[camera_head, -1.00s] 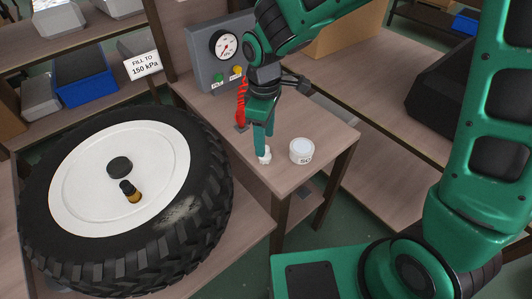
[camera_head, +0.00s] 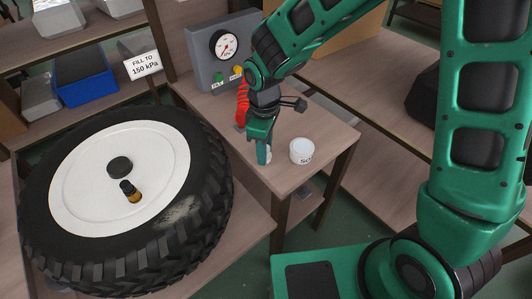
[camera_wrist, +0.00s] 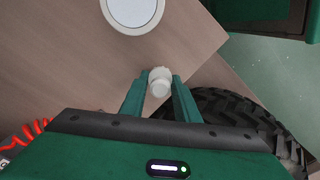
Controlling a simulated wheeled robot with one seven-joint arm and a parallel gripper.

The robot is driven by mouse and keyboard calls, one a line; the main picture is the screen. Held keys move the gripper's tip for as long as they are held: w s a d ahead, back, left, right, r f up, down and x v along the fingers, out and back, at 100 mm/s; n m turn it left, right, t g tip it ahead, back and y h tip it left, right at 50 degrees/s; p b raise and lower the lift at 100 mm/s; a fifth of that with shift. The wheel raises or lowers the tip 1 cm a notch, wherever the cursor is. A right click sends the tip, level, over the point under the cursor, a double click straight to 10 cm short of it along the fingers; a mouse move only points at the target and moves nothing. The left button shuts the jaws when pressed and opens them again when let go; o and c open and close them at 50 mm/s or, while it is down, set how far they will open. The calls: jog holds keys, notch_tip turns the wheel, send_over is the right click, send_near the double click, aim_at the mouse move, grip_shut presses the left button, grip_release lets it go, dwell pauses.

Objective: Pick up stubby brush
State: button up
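The stubby brush (camera_wrist: 160,82) is a short white piece standing on the wooden table. In the wrist view it sits between the fingertips of my gripper (camera_wrist: 161,90), one green finger on each side of it. The fingers come very close to its sides; I cannot tell whether they press on it. In the head view my gripper (camera_head: 264,155) points down at the tabletop, and only a sliver of white brush shows beside the fingertips.
A round white tub (camera_head: 302,151) stands just right of my gripper. A coiled red hose (camera_head: 242,104) hangs behind it, below the grey gauge box (camera_head: 222,52). The large wheel (camera_head: 205,235) lies to the left. The table's front edge is close.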

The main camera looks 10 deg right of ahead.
jog(key=shift+r, duration=0.15)
jog(key=shift+r, duration=0.3)
jog(key=r, duration=0.3)
jog(key=shift+s+a+r, duration=0.1)
jog(key=shift+a+r, duration=0.2)
jog(key=shift+r, duration=0.1)
jog(key=s+a+r, duration=0.1)
jog(key=a+r, duration=0.1)
jog(key=a, duration=0.1)
jog(key=s+a+r, duration=0.1)
jog(key=a+r, duration=0.1)
jog(key=a, duration=0.2)
jog(key=s+a+r, duration=0.1)
jog(key=a+r, duration=0.1)
jog(key=a, duration=0.1)
jog(key=shift+a+r, duration=0.2)
jog(key=shift+a, duration=0.1)
jog(key=shift+o, duration=1)
jog(key=shift+c, duration=0.4)
jog(key=shift+s, duration=0.15)
